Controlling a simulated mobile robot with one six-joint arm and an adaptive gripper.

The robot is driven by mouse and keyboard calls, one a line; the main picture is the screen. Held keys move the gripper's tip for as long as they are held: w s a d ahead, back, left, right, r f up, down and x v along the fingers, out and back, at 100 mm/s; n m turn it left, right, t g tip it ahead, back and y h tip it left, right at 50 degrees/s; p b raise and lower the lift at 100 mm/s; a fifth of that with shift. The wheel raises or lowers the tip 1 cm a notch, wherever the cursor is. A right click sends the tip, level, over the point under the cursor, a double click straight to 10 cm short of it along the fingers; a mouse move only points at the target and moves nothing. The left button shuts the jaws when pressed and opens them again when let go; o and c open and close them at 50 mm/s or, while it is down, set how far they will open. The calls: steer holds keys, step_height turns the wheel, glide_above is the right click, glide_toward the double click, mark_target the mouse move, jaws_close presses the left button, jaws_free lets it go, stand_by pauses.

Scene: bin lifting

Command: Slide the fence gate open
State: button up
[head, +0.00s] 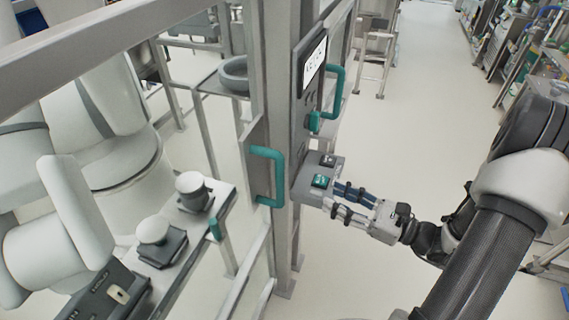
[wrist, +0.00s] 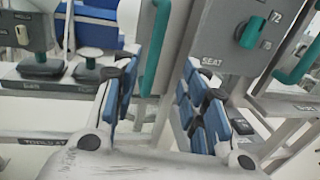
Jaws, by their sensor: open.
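The grey-framed fence gate (head: 255,160) has a teal D-shaped handle (head: 268,176) beside the grey post in the head view. My gripper (head: 338,194) is open and empty, to the right of the handle and close to the button box; it is apart from the handle. In the wrist view a teal handle (wrist: 162,45) shows between the two spread blue-padded fingers of my gripper (wrist: 160,72), beyond the tips. Its lower end runs down between the fingers. I cannot tell the exact depth gap. The gate's latch state is not clear.
A button box (head: 318,182) with a green button juts from the post near my fingers. A control panel (head: 311,65) and a second teal handle (head: 338,92) are above. Behind the fence stand a white robot arm (head: 125,170) and a bench (head: 186,240).

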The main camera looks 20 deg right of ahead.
mark_target(279, 174)
steer(key=b+x, duration=0.1)
steer(key=x, duration=0.7)
steer(key=b+x, duration=0.1)
steer(key=x, duration=0.7)
steer(key=shift+a, duration=0.45)
jaws_close()
